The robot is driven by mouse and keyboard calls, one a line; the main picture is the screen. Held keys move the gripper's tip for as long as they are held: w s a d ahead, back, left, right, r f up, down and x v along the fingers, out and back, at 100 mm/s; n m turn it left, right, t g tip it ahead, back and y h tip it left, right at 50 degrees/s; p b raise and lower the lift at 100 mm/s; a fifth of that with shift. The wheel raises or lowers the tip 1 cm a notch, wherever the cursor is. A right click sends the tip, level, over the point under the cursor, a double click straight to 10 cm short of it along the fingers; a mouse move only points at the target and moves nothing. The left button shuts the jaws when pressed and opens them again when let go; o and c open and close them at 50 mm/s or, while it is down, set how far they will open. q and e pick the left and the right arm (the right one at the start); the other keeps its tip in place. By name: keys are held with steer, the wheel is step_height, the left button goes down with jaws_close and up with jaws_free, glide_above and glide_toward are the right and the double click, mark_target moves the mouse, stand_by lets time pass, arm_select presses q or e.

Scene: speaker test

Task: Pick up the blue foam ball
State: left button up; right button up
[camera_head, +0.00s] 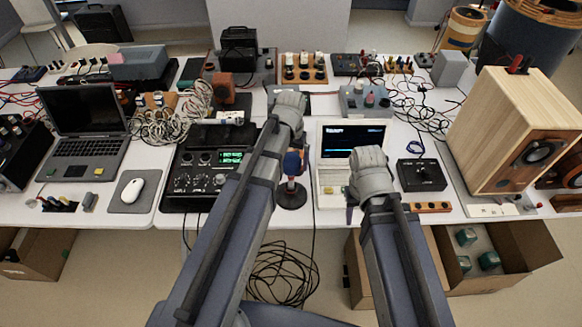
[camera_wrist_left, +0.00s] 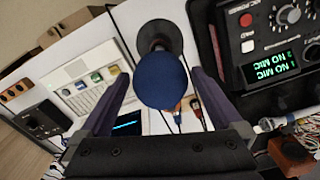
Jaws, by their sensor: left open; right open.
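The blue foam ball (camera_head: 292,163) shows in the head view just right of my left forearm, which hides part of it. It sits above a dark round stand base (camera_head: 290,196) near the table's front edge. In the left wrist view the ball (camera_wrist_left: 160,79) is large and central. My left gripper (camera_wrist_left: 161,76) is open, with one finger on each side of the ball and gaps showing on both sides. I cannot tell whether the fingertips reach down to its level. My right gripper (camera_head: 353,203) is open near the white laptop, its fingers mostly hidden.
A black mixer with a green display (camera_head: 212,178) stands left of the ball. The white laptop (camera_head: 338,145) is on its right, with a black box (camera_head: 421,174) beyond. A tall wooden speaker (camera_head: 505,130) stands at the right. Cables hang below the table edge.

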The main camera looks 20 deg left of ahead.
arm_select(q)
steer(key=shift+f, duration=0.45)
steer(key=shift+r, duration=0.1)
steer(key=shift+c, duration=0.2)
steer(key=c, duration=1.2)
